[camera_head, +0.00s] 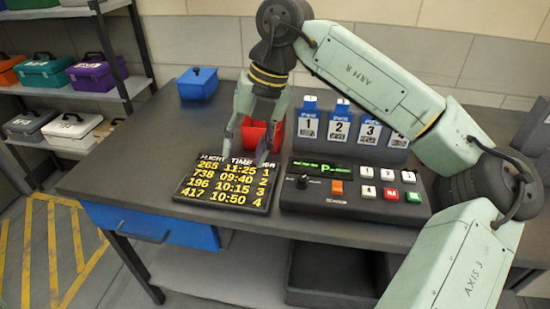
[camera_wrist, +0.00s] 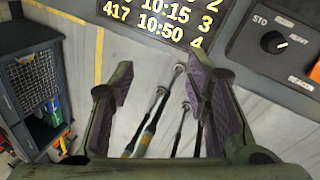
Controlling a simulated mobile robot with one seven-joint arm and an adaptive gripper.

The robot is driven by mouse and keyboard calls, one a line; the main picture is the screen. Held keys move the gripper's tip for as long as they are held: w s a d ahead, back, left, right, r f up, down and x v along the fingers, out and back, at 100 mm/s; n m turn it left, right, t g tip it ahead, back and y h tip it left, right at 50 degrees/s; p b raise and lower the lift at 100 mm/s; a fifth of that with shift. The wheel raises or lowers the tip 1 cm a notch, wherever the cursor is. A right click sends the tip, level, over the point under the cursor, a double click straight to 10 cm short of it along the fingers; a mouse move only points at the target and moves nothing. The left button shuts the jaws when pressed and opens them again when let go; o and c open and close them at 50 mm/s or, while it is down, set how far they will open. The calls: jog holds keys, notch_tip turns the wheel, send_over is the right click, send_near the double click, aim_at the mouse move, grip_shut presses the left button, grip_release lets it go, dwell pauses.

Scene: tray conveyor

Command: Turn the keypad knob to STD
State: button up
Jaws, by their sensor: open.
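The keypad (camera_head: 355,192) is a dark box on the table with a green display and several coloured buttons. Its black knob (camera_head: 303,182) sits at the left of its face. In the wrist view the knob (camera_wrist: 273,42) is at the upper right, with STD printed to its upper left and a label that looks like HEAVY to its right. A small white mark shows on the knob's right side. My gripper (camera_head: 248,150) is open and empty, to the left of the knob and apart from it. Its two fingers (camera_wrist: 158,85) also show in the wrist view.
A flight board (camera_head: 226,185) lies left of the keypad. A red bin (camera_head: 262,136) and numbered cards (camera_head: 340,126) stand behind. A blue box (camera_head: 198,84) is at the table's back left. Shelves with cases (camera_head: 70,126) stand far left. Several thin rods (camera_wrist: 150,125) show beyond my fingers.

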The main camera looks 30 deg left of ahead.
aim_at(302, 177)
jog(key=w+d+m+t+h, duration=0.2)
jog(key=w+d+m+h, duration=0.1)
jog(key=w+d, duration=0.55)
jog(key=shift+m, duration=0.3)
jog(key=f+p, duration=0.1)
jog(key=f, duration=0.2)
jog(key=f+p, duration=0.1)
jog(key=f, duration=0.6)
jog(key=shift+s+d+p, duration=0.3)
jog(key=shift+s+p, duration=0.05)
jog(key=shift+p, duration=0.05)
grip_shut()
